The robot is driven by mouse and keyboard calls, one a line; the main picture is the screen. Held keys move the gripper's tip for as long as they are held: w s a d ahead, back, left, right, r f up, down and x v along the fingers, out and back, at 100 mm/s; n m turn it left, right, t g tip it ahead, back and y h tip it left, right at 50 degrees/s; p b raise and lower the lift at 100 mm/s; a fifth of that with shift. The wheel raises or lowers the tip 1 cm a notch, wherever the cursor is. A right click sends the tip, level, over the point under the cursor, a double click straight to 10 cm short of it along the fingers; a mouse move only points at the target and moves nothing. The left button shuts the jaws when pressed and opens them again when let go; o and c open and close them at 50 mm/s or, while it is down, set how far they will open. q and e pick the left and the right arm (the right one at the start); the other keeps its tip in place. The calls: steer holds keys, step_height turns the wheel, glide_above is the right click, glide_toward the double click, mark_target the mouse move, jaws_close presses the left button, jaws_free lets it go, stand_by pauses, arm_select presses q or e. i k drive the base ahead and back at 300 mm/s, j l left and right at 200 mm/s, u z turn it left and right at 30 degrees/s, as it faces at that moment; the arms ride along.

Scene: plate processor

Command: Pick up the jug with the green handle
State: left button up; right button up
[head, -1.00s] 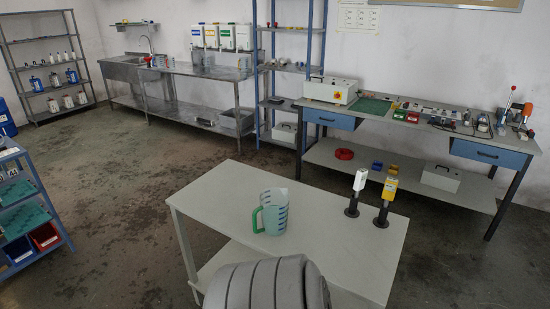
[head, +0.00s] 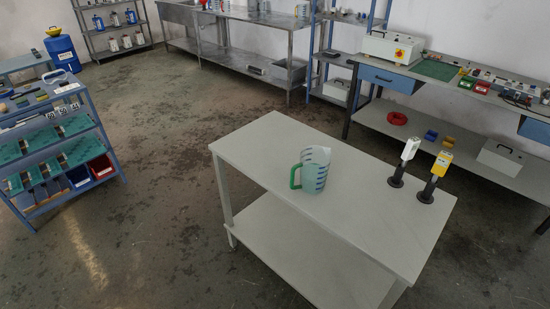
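The jug with the green handle (head: 315,170) stands upright on the grey table (head: 255,145) in the middle of the head view. Its body is translucent with dark marks on the side. The green handle (head: 295,177) points to the left. Neither of my grippers shows in the head view. Nothing touches or covers the jug.
A white device (head: 404,160) and a yellow device (head: 434,175) stand on black bases right of the jug. The table's left and front parts are bare. A blue shelf cart (head: 62,165) stands at left, a workbench (head: 450,85) behind. Open floor lies between cart and table.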

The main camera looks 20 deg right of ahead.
mark_target(314, 165)
steer(key=z, duration=0.8)
steer(key=i+l+u, duration=0.1)
steer(key=l, duration=0.3)
steer(key=i+l+u, duration=0.1)
steer(key=l, duration=0.3)
steer(key=i, duration=0.05)
